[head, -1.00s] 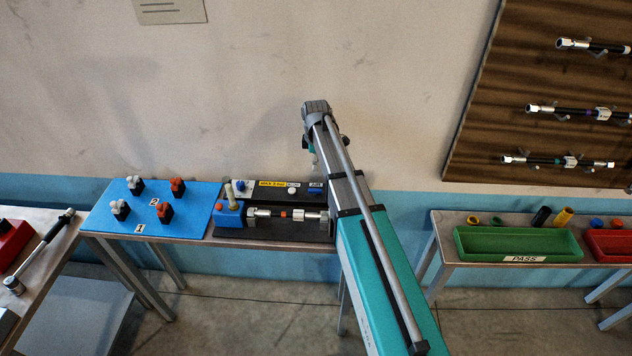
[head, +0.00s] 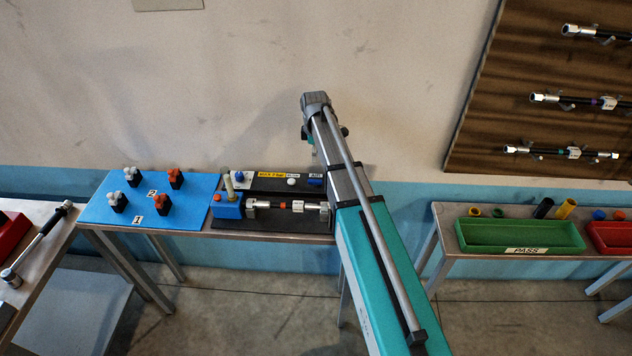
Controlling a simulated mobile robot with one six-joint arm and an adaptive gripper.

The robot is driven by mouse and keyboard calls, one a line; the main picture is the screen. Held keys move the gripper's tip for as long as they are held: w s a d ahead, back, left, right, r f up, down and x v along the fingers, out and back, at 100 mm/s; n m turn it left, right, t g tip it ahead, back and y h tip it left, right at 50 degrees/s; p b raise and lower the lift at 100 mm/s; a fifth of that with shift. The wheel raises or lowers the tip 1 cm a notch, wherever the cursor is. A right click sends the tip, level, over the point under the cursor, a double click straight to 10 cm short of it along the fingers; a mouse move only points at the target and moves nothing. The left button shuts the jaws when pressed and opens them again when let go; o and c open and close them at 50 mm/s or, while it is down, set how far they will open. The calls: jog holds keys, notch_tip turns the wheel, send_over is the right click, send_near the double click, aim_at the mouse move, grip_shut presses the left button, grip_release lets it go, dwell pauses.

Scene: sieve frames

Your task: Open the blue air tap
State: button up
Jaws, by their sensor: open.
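A dark test rig (head: 278,224) stands on the middle bench against the wall. At its back right a small blue part (head: 315,182) sits by a small label that seems to read AIR; it looks like the blue air tap, but its handle position is too small to tell. A blue knob (head: 239,176) sits at the rig's back left. A hose with metal ends (head: 290,206) lies across the rig, by a blue block (head: 228,209). My arm rises in front of the rig's right end. My gripper is hidden behind the arm, so its jaws do not show.
A blue mat (head: 190,218) with several small fittings lies left of the rig. A left bench holds a wrench (head: 40,243) and a red box. On the right bench are a green PASS tray (head: 520,248) and a red tray (head: 610,250). A brown board with hoses hangs above.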

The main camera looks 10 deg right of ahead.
aim_at(315, 180)
jog(key=shift+f+b, duration=5.9)
jog(key=shift+f, duration=0.25)
grip_shut()
